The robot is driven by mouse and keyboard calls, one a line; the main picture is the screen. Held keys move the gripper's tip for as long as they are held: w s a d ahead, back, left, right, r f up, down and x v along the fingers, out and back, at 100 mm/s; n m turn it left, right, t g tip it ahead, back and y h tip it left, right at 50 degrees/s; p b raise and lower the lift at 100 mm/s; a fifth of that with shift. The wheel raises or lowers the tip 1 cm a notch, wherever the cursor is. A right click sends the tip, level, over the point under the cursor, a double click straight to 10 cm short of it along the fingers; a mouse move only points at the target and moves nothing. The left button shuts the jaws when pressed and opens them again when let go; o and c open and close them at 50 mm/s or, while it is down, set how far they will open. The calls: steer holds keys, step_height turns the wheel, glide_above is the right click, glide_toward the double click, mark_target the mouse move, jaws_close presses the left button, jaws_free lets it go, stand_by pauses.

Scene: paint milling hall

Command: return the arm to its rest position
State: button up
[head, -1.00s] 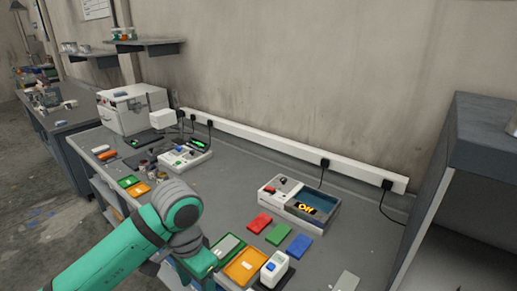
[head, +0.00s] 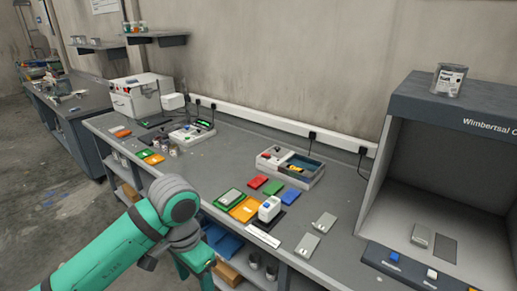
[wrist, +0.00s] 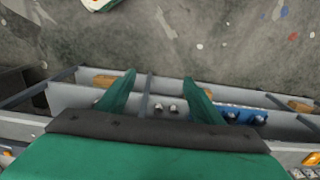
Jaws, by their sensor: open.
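My arm shows in the head view as a green forearm with a grey joint, in front of the bench's front edge. My gripper shows in the wrist view (wrist: 160,84) with its two green fingers well apart and nothing between them. The fingers appear over the bench's lower shelf (wrist: 68,98) and the floor beyond it. In the head view the fingertips cannot be made out.
The grey bench (head: 215,157) carries a green tray (head: 228,198), an orange tray (head: 247,208), a white device (head: 269,208) and several coloured cards. A grey booth (head: 405,105) stands at the right. Open floor (head: 60,190) lies at the left.

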steer(key=w+d+n+t+h, duration=0.2)
steer(key=w+d+t+h, duration=0.2)
steer(key=d, duration=0.6)
steer(key=w+d+r+n+t+h, duration=0.15)
steer(key=w+d+t+h, duration=0.3)
steer(key=d, duration=0.55)
steer(key=w+d+n+t+h, duration=0.2)
steer(key=w+d+t+h, duration=0.15)
steer(key=d, duration=0.65)
steer(key=s+a+f+n+t+y, duration=0.2)
steer(key=s+a+f+n+y, duration=0.25)
steer(key=s+f, duration=0.5)
steer(key=s+a+f+n+t+y, duration=0.25)
steer(key=s+f+y, duration=0.35)
steer(key=s+f, duration=0.35)
steer(key=s+a+m, duration=0.2)
steer(key=s+a, duration=0.2)
steer(key=s, duration=0.6)
steer(key=s+a+f+m+g+y, duration=0.1)
steer(key=s+a+m, duration=0.2)
steer(key=s, duration=0.8)
steer(key=shift+a, duration=0.65)
steer(key=shift+f+y, duration=0.1)
steer(key=shift+y, duration=0.15)
